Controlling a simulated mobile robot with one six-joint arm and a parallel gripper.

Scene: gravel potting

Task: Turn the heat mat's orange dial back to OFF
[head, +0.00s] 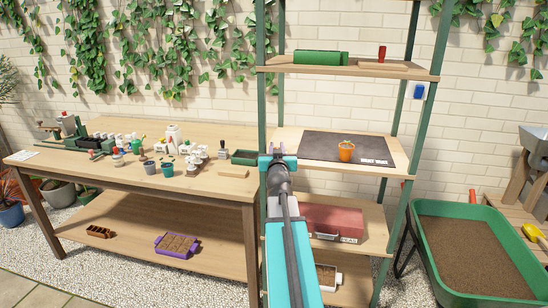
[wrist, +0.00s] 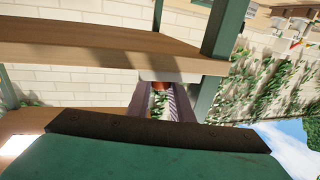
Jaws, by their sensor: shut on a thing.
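The heat mat (head: 322,143) is a dark sheet on the middle shelf in the head view. In the wrist view, my gripper (wrist: 163,92) has its fingers close together around the orange dial (wrist: 161,86), which shows as a small orange-red patch between the tips. A pale box (wrist: 153,75) lies just behind the fingertips at the shelf edge. In the head view my own arm and wrist cover the fingers, the dial and its box. The dial's marks and its setting cannot be read.
An orange pot (head: 346,151) stands on the mat, with white labels beside it. A green shelf post (wrist: 228,28) and a wooden shelf board (wrist: 95,50) are close to my gripper. A red case (head: 335,220) lies on the shelf below. The workbench (head: 110,150) at left holds several small pots and bottles.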

